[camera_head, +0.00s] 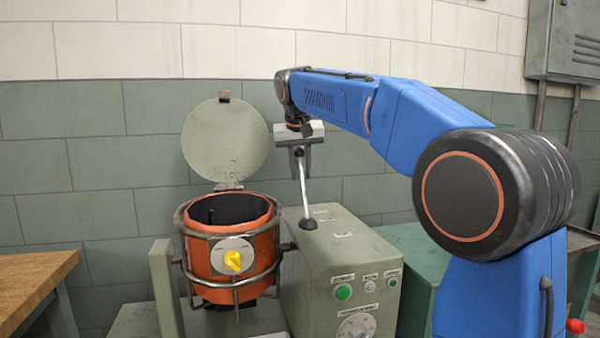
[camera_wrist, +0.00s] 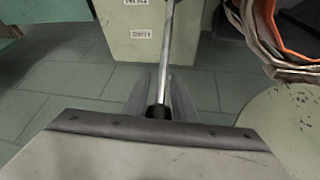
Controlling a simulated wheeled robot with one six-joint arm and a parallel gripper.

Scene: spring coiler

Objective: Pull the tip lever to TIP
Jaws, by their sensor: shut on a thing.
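The tip lever (camera_head: 303,190) is a thin metal rod with a black boot at its base, standing on top of the green-grey machine housing (camera_head: 345,245). It leans slightly, its top left of its base. My gripper (camera_head: 299,155) is shut on the lever's dark knob at the top. In the wrist view the lever (camera_wrist: 168,60) runs up from between the fingers of my gripper (camera_wrist: 157,105). The orange pot (camera_head: 205,262) hangs upright in a metal frame left of the housing, its round lid (camera_head: 224,140) open. The lever's position labels are too small to read.
The housing's front has a green button (camera_head: 343,292), small labels and a dial (camera_head: 356,327). A wooden table (camera_head: 35,280) stands at the left. A grey cabinet (camera_head: 565,40) hangs on the right wall.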

